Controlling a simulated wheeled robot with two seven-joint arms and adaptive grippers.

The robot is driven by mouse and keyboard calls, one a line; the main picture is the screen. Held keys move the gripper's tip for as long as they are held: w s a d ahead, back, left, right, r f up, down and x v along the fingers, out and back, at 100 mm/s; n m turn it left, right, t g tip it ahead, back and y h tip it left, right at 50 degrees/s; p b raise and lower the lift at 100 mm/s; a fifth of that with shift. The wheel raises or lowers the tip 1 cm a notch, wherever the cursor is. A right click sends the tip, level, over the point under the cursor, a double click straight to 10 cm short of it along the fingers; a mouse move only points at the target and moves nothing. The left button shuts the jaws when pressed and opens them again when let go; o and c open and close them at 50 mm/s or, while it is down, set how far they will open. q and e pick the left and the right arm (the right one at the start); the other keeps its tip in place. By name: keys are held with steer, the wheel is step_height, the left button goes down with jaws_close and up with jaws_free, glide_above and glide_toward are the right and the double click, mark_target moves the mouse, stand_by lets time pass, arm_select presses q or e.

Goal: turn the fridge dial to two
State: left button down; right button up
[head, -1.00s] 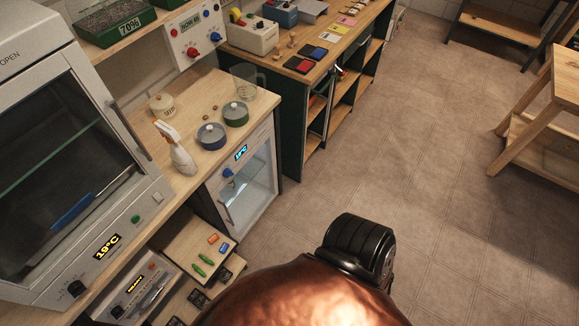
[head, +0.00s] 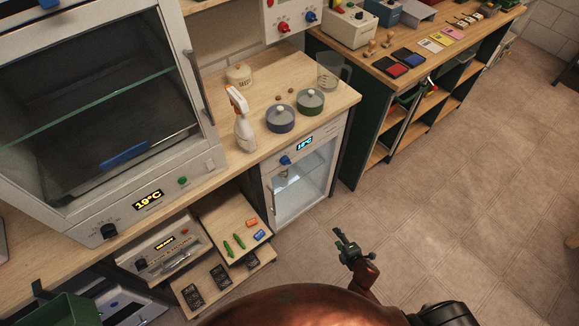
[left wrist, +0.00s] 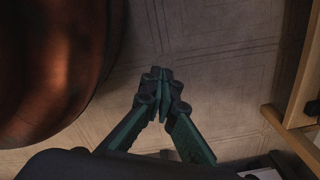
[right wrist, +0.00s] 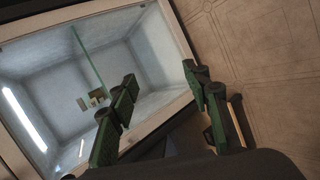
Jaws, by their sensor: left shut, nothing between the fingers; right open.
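The small white fridge (head: 334,160) stands under the wooden counter, with a glass door and a lit blue display (head: 304,143). Its blue dial (head: 285,160) sits left of the display on the front panel; its setting is too small to read. My right gripper (head: 342,238) is open and empty, in front of and below the fridge, apart from the dial. In the right wrist view my right gripper (right wrist: 160,78) has its fingers apart before the fridge's glass door (right wrist: 150,60); the dial is not seen there. My left gripper (left wrist: 158,74) is shut and empty above the floor.
On the counter (head: 335,100) above the fridge stand a spray bottle (head: 242,125), two lidded pots (head: 310,101) and a clear jug (head: 330,70). A low shelf (head: 225,215) juts out left of the fridge.

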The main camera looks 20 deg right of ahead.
steer(key=w+a+r+n+t+y+b, duration=0.1)
steer(key=w+a+r+n+t+b, duration=0.1)
steer(key=w+r+n, duration=0.4)
steer(key=w+a+r+n+t+y+b, duration=0.1)
steer(key=w+a+r+n+t, duration=0.15)
steer(key=w+r, duration=0.5)
steer(key=n+t+y+b, duration=0.2)
steer(key=n+y+b, duration=0.15)
steer(key=n, duration=0.95)
glide_toward(288, 164)
steer(key=w, duration=0.2)
steer(key=shift+y, duration=0.25)
steer(key=x, duration=0.6)
steer(key=shift+w+a+f, duration=0.2)
arm_select(q)
steer(key=shift+g, duration=0.3)
steer(key=shift+w+d+f, duration=0.2)
steer(key=shift+w+f, duration=0.55)
steer(key=shift+f, duration=0.05)
steer(key=shift+w+d+f, duration=0.15)
steer(key=shift+w+f, duration=0.55)
steer(key=shift+f, duration=0.05)
arm_select(e)
steer(key=shift+w+a, duration=0.2)
steer(key=shift+w, duration=0.4)
steer(key=shift+c, duration=0.6)
steer(key=c, duration=1)
steer(key=shift+c, duration=0.2)
